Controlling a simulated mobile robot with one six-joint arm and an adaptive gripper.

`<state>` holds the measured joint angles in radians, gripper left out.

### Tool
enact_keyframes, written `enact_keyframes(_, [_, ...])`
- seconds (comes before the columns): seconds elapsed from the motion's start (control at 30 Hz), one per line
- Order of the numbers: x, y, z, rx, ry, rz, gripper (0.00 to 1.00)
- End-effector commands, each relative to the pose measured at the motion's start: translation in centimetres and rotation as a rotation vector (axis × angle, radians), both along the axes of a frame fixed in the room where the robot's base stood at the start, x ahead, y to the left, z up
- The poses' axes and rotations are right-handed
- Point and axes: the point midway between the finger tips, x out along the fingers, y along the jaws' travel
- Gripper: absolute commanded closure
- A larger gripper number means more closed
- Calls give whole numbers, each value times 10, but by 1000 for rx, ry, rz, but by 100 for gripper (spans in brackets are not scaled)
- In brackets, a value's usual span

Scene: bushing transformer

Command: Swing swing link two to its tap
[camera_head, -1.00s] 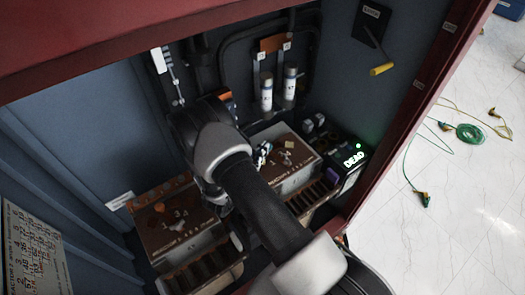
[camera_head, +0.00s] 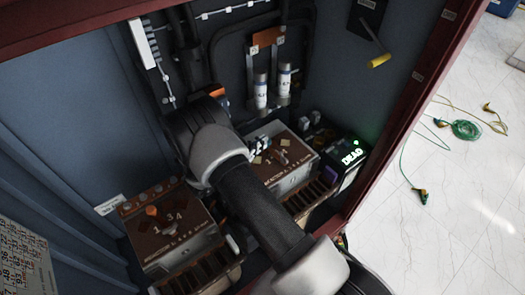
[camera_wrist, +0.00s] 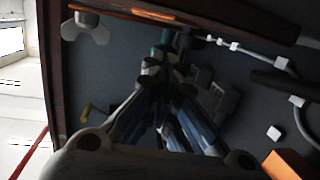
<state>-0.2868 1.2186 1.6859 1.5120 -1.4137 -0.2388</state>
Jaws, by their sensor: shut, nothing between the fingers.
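In the head view a right box (camera_head: 297,178) has a brown top with a small grey lever (camera_head: 283,158), tan tabs and painted numbers. A left box (camera_head: 178,254) has a similar top with an orange knob (camera_head: 151,211). I cannot tell which lever is swing link two. In the wrist view my gripper (camera_wrist: 165,62) is shut and empty, with its fingers converging near a brown surface's edge. A pale wing-shaped piece (camera_wrist: 86,27) hangs from that surface, left of the fingertips and apart from them. In the head view my arm hides most of the gripper.
Dark walls and a red frame (camera_head: 408,110) enclose the boxes. Two white cylinders (camera_head: 260,90) stand behind the right box. A unit lit "DEAD" (camera_head: 352,157) stands to its right. A yellow handle (camera_head: 379,61) is on the right wall. Cables (camera_head: 467,130) lie on the floor outside.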

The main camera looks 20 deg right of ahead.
Motion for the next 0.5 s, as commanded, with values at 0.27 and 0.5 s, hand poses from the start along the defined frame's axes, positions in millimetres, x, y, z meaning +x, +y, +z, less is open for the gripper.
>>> enact_keyframes(0.27, [13, -7, -2, 0, 0, -111, 100])
enact_keyframes(0.5, [19, -20, 0, 0, 0, -109, 100])
